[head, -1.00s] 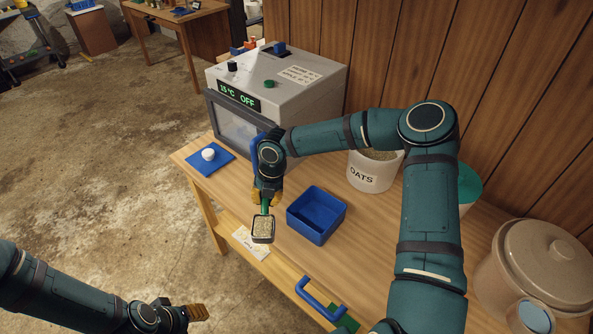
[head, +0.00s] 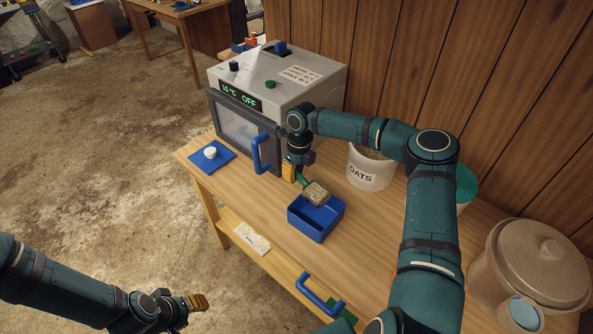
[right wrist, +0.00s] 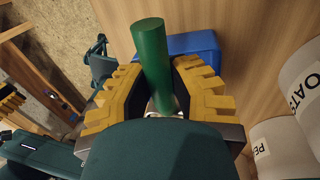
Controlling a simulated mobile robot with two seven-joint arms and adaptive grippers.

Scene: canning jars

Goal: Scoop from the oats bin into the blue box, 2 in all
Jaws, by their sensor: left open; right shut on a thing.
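My right gripper (head: 289,172) is shut on the green handle of a scoop (head: 317,193). The scoop is filled with oats and is held over the back part of the blue box (head: 318,223). In the right wrist view the green handle (right wrist: 152,60) stands between the yellow fingers, with part of the blue box (right wrist: 195,45) behind it. The white oats bin (head: 368,172), labelled OATS, stands behind and to the right of the box, partly behind my right arm. My left gripper (head: 199,302) is open and empty, over the floor at the lower left.
A grey oven-like unit (head: 275,85) reading OFF stands at the back left of the table, with a blue door handle (head: 260,153). A white knob-like item (head: 210,152) sits on a blue mat. A large lidded crock (head: 535,265) stands at the right. Wood shows bare around the box.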

